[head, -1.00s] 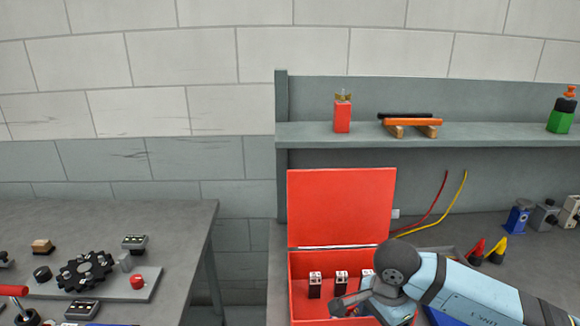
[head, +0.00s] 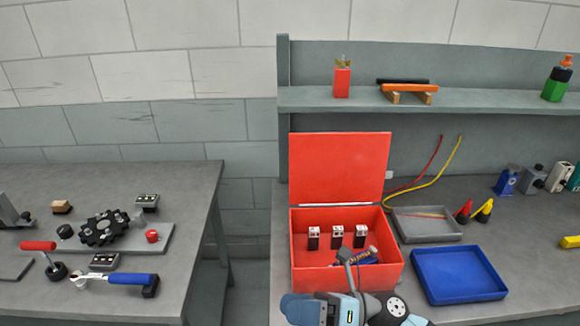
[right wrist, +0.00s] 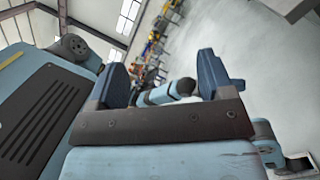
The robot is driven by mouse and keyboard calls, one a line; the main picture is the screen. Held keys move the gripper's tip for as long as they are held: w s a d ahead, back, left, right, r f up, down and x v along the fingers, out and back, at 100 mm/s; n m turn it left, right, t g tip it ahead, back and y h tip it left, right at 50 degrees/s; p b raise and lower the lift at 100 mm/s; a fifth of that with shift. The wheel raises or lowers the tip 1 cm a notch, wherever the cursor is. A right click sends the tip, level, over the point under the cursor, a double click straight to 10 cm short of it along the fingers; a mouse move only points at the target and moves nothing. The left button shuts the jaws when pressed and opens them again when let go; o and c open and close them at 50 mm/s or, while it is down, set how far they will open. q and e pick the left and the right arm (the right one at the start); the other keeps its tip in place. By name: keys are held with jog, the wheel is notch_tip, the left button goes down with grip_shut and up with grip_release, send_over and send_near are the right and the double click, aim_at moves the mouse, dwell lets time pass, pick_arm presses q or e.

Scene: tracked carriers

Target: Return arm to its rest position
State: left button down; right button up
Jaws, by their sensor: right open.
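My right arm (head: 345,308) shows at the bottom of the head view, in front of the red box and low against its front wall. In the right wrist view my right gripper (right wrist: 165,65) has its two dark blue fingers well apart. No held object shows between them; a blue arm link and the far room show behind the gap. My left gripper is not in view. The open red box (head: 340,168) stands on the right bench with its lid up. Several small black-and-white blocks (head: 337,237) stand inside it.
A blue tray (head: 499,294) and a grey tray (head: 455,238) lie right of the box. A shelf (head: 470,98) runs above. The left bench (head: 190,180) holds a black gear (head: 103,228) and tools. A gap separates the benches.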

jog(key=w+d+f+m+t+h+p, duration=0.2)
jog(key=d+f+m+t+h, duration=0.45)
jog(key=m, duration=0.85)
jog(key=w+d+f+m+t+h+p, duration=0.1)
jog(key=d+m+t+h, duration=0.35)
jog(key=m+t, duration=0.75)
jog(key=s+d+f+m+g+h+p, duration=0.1)
jog(key=s+d+f+m+g+h, duration=0.5)
jog(key=s+f+m, duration=0.5)
notch_tip(320, 180, down, 3)
jog(key=d+m+g, duration=0.1)
jog(key=m, duration=0.1)
jog(key=shift+d+m+g+p, duration=0.3)
jog(key=shift+d+g, duration=0.05)
jog(key=shift+d+r, duration=0.1)
